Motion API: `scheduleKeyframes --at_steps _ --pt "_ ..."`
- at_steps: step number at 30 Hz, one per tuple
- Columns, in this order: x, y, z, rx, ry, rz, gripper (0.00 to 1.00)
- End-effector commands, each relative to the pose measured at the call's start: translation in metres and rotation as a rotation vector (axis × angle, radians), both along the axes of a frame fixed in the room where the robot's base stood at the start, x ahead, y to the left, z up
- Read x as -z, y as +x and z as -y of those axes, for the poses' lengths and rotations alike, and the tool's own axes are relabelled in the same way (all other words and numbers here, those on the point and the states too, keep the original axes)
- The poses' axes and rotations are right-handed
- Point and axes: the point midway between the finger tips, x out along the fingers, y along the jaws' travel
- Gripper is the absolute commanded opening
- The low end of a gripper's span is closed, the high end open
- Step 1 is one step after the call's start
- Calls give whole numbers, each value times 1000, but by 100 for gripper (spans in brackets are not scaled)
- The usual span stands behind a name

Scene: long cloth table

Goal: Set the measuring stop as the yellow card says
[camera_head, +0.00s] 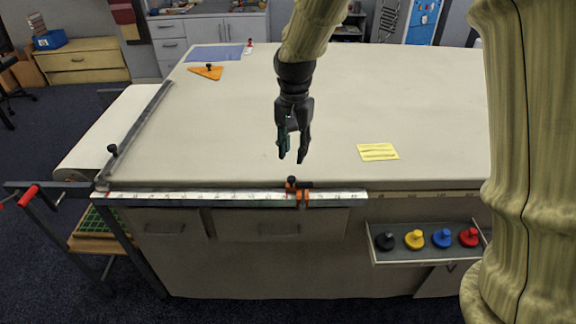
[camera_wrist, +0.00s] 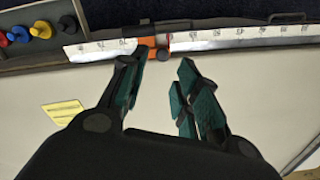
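The yellow card (camera_head: 378,152) lies flat on the cloth table, right of my gripper; its writing is too small to read. It also shows in the wrist view (camera_wrist: 63,111). The measuring stop (camera_head: 300,194), orange with a black knob, sits on the white ruler (camera_head: 230,196) along the table's front edge. In the wrist view the orange stop (camera_wrist: 148,48) is beyond my fingertips.
A front tray (camera_head: 400,257) holds black, yellow, blue and red knobbed pieces. A dark rail (camera_head: 140,125) with a black knob runs along the table's left side. An orange triangle (camera_head: 206,73) and a blue sheet (camera_head: 214,53) lie at the back left. The table's middle is clear.

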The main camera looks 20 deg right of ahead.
Motion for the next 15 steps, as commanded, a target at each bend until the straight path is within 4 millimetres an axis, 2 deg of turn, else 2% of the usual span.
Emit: scheduleKeyframes --at_steps 5,15 --pt "2 0 0 5 -1 -2 32" --pt "47 0 0 4 -1 -3 32"
